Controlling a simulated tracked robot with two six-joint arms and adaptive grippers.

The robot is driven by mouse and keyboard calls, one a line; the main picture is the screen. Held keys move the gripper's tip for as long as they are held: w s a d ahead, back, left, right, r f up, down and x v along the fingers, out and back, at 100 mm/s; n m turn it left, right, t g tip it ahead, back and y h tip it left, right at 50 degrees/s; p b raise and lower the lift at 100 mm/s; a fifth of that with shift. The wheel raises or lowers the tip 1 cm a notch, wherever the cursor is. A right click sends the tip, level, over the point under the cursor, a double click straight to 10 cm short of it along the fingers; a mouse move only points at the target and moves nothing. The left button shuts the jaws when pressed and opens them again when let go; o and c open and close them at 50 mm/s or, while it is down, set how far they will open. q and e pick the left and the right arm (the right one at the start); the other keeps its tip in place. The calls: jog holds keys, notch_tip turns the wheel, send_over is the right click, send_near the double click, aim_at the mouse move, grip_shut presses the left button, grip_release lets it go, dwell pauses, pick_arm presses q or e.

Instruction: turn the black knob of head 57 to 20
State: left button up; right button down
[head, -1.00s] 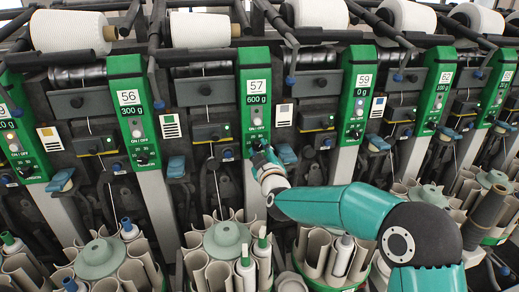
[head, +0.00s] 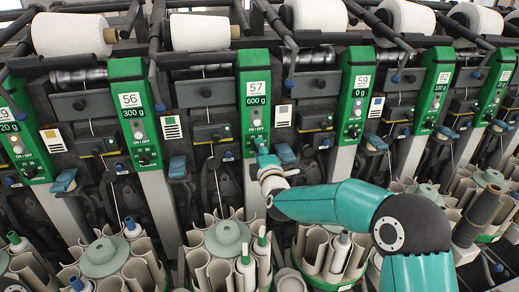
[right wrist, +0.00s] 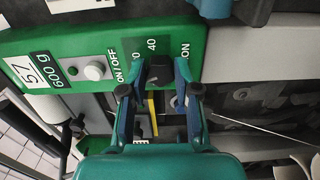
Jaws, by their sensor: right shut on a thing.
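The green panel of head 57 (head: 254,88) is near the middle of the head view, marked 57 and 600 g. Its black knob (right wrist: 157,70) shows in the right wrist view, beside a dial with a readable 40 and an ON mark. My right gripper (head: 260,145) is at the lower end of this panel and covers the knob in the head view. In the right wrist view its two teal fingers (right wrist: 156,84) are on either side of the knob, shut on it. The knob's exact pointing is hard to tell. My left gripper is not in view.
The ON/OFF button (right wrist: 94,72) of head 57 is beside the dial. The panels of head 56 (head: 131,100) and head 59 (head: 356,90) stand on either side. Below are round magazines with tubes and bobbins (head: 226,236). A blue lever (head: 285,153) is close to the gripper's right.

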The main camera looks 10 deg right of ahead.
jog(key=shift+a+f+n, duration=0.2)
jog(key=shift+n, duration=0.4)
jog(key=shift+f, duration=0.1)
jog(key=c, duration=0.8)
grip_release()
jog(key=shift+c, duration=0.2)
jog(key=shift+r, duration=0.2)
jog(key=shift+s, duration=0.15)
jog(key=s, duration=1.1)
jog(key=shift+s, duration=0.35)
jog(key=shift+f, duration=0.1)
